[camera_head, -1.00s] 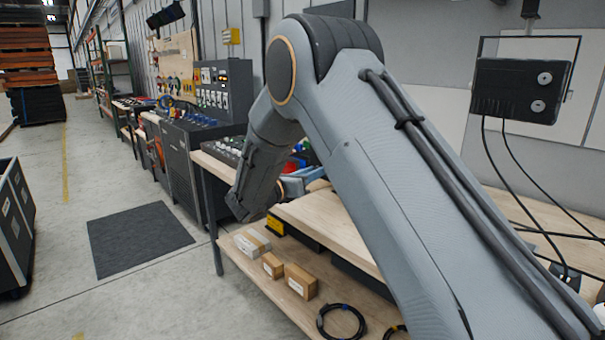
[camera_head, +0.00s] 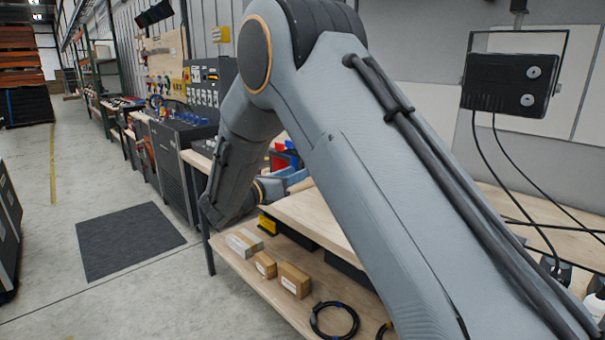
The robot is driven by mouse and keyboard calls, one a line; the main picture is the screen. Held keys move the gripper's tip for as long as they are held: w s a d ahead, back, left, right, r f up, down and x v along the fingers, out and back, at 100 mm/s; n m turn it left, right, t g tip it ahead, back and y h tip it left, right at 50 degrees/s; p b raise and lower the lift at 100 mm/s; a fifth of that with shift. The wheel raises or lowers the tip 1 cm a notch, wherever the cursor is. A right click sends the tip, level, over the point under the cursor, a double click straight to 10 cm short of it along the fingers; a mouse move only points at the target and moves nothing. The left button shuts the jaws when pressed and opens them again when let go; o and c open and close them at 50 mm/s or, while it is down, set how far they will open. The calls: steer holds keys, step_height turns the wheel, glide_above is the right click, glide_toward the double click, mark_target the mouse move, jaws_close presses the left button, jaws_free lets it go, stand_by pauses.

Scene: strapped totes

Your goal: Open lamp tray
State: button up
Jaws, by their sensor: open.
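No lamp tray can be made out for certain. A blue tray or bin (camera_head: 290,180) shows in part on the workbench behind my arm, with a small red bin (camera_head: 281,160) near it. My arm crosses the middle of the view and bends down over the left end of the bench. My wrist shows near the blue tray or bin, but the jaws are hidden behind my arm. I cannot tell whether my gripper touches anything.
The wooden workbench (camera_head: 325,222) has a lower shelf (camera_head: 262,293) with several small boxes and a coiled black cable (camera_head: 334,320). Dark cabinets (camera_head: 175,160) line the wall beyond. A dark mat (camera_head: 130,240) lies on open floor at left.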

steer(key=v, duration=0.3)
steer(key=shift+s+a+b, duration=0.2)
steer(key=shift+b, duration=0.1)
steer(key=s+d+f+m+g+y, duration=0.1)
steer(key=s+d+f+m+g, duration=0.45)
steer(key=s+d, duration=0.3)
steer(key=s+d+f+m+g+y, duration=0.2)
steer(key=s+d+f+m+g, duration=0.35)
steer(key=s+d, duration=0.35)
steer(key=s+f+m+g+y, duration=0.1)
steer(key=s+f+m+y, duration=0.3)
steer(key=s+m+y, duration=0.5)
steer(key=s+m, duration=0.9)
steer(key=shift+s+a+f+m+g, duration=0.2)
steer(key=shift+s+m+g, duration=0.1)
steer(key=shift+g, duration=0.1)
steer(key=shift+w, duration=0.1)
steer(key=shift+c, duration=0.5)
